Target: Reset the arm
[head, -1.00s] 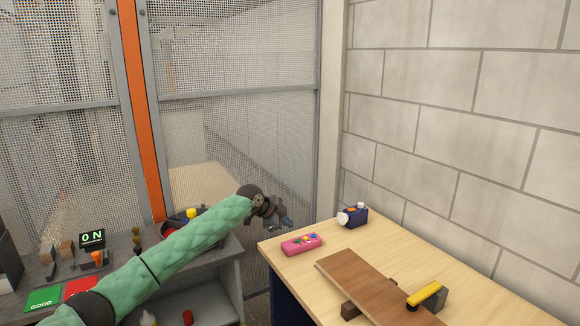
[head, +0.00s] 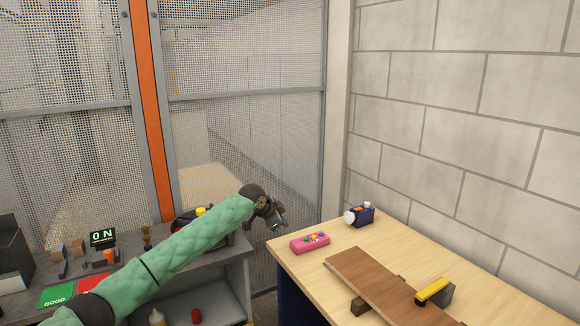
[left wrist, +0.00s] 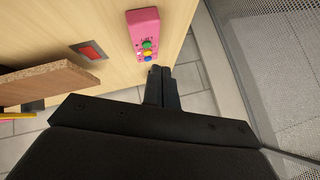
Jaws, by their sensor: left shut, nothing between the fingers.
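My left arm, in a green padded sleeve, reaches in from the lower left in the head view. Its gripper (head: 277,217) hangs in the air over the gap between the grey bench and the wooden table. In the left wrist view the left gripper's fingers (left wrist: 159,72) are together with nothing between them. They point toward a pink box with coloured buttons (left wrist: 146,34), apart from it as far as I can tell. The same pink box (head: 310,243) lies on the table near its left edge. My right gripper is not in view.
A brown board (head: 385,285) rests on dark supports on the wooden table (head: 453,269). A yellow-topped block (head: 433,291) stands beside it, and a blue device (head: 360,216) stands at the back. The grey bench carries an ON display (head: 102,237) and a green GOOD pad (head: 56,296). Mesh fencing stands behind.

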